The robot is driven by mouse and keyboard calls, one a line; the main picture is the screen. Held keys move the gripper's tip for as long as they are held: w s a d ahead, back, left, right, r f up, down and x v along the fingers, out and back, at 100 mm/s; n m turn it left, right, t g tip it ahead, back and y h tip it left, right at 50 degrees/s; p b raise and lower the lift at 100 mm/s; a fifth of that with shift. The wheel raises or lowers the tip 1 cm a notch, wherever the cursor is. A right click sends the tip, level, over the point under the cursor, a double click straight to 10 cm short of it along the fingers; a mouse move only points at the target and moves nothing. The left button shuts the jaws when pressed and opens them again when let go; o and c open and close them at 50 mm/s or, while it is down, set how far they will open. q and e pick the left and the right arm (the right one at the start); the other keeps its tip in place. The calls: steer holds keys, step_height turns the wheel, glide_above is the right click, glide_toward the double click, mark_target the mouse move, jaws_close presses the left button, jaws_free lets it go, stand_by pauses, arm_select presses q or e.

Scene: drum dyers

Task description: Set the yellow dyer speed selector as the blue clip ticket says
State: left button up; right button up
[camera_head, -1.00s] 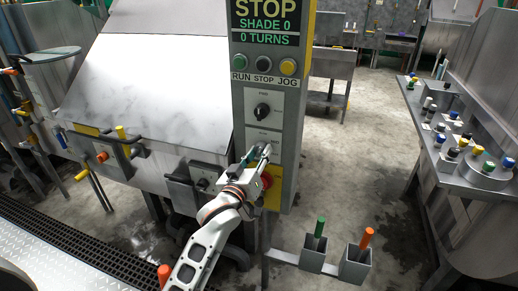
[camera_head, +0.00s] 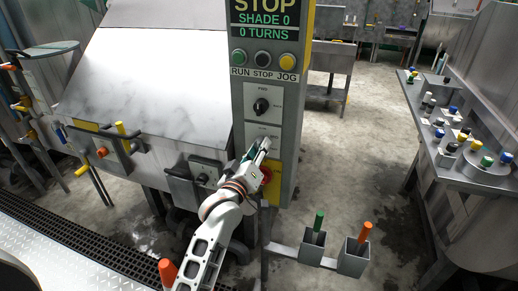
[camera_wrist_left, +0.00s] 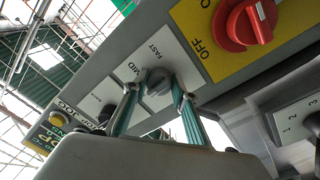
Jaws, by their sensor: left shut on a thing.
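In the left wrist view the fingers of my left gripper (camera_wrist_left: 155,95) are shut on a dark round speed selector knob (camera_wrist_left: 158,80). Its plate (camera_wrist_left: 183,62) bears the words MID and FAST, and the fingers hide part of it. The knob's exact pointing is hard to tell. In the head view my left gripper (camera_head: 262,147) is at the lower plate of the grey control column (camera_head: 292,150) and covers that knob. I cannot make out a blue clip ticket. My right gripper is not in view.
A second black knob (camera_head: 261,106) sits just above. Higher are RUN, STOP and JOG buttons (camera_head: 263,59) and a display (camera_head: 268,22) reading STOP. A red OFF switch (camera_wrist_left: 250,20) is close beside the gripper. Below are two holders (camera_head: 312,252) with green and orange handles.

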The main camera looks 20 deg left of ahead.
arm_select(q)
steer(key=o, duration=1.1)
steer(key=s, duration=1.2)
steer(key=shift+a+f, duration=0.25)
steer(key=shift+a, duration=0.1)
steer(key=s+f+m+g, duration=0.2)
steer(key=s+f, duration=0.5)
steer(key=f, duration=0.4)
steer(key=s+a+f+m+g, duration=0.1)
steer(key=s+f+m+g, duration=0.2)
steer(key=f, duration=0.8)
steer(key=s+a+f+m+g+h, duration=0.1)
steer(key=s+f+m+g, duration=0.2)
steer(key=s+f+m, duration=0.3)
steer(key=s+f, duration=0.5)
steer(key=f, duration=0.1)
steer(key=shift+s, duration=0.3)
